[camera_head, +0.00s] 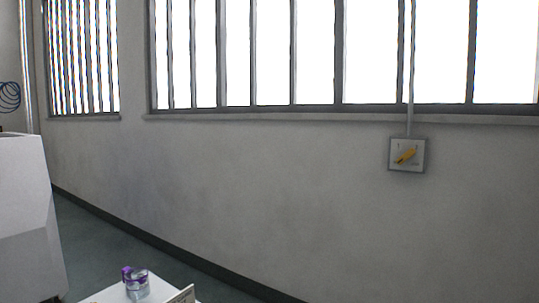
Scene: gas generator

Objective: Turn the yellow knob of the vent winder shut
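The vent winder (393,165) is a small pale square plate with a grey border, fixed on the wall below the window at the right. Its yellow knob (406,156) sits at the middle of the plate and lies tilted, from lower left to upper right. Small markings show on the plate, too small to read. A thin grey rod (409,120) runs up from the plate across the window. Neither of my grippers is in view.
A white cabinet-like block (25,220) stands at the left edge. A white surface (110,293) at the bottom carries a silver and purple object (136,283) and a small sign-like piece (182,295). Green floor (105,235) shows between block and wall.

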